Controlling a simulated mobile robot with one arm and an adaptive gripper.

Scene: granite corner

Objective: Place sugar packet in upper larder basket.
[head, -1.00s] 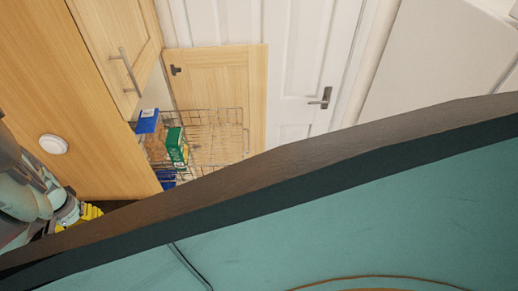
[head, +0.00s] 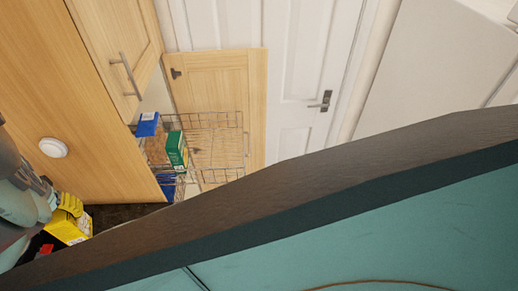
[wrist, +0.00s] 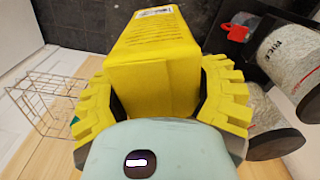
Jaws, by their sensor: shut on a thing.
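The yellow sugar packet (wrist: 150,90) is between the yellow fingers of my gripper (wrist: 165,105) in the wrist view, and the gripper is shut on it. In the head view the packet (head: 72,230) and gripper (head: 68,204) are at the far left, partly hidden by my arm. The upper larder wire basket (head: 215,120) is pulled out of the tall cabinet, to the right of and beyond the gripper. It holds a blue packet (head: 148,124), something brown and a green box (head: 176,148). A wire basket also shows at left in the wrist view (wrist: 42,105).
The larder door (head: 225,90) stands open behind the basket. Blue items (head: 168,185) sit lower down. A RICE canister (wrist: 285,55) and a red object (wrist: 236,30) are right of the packet in the wrist view. A dark worktop (head: 120,216) lies right of the gripper.

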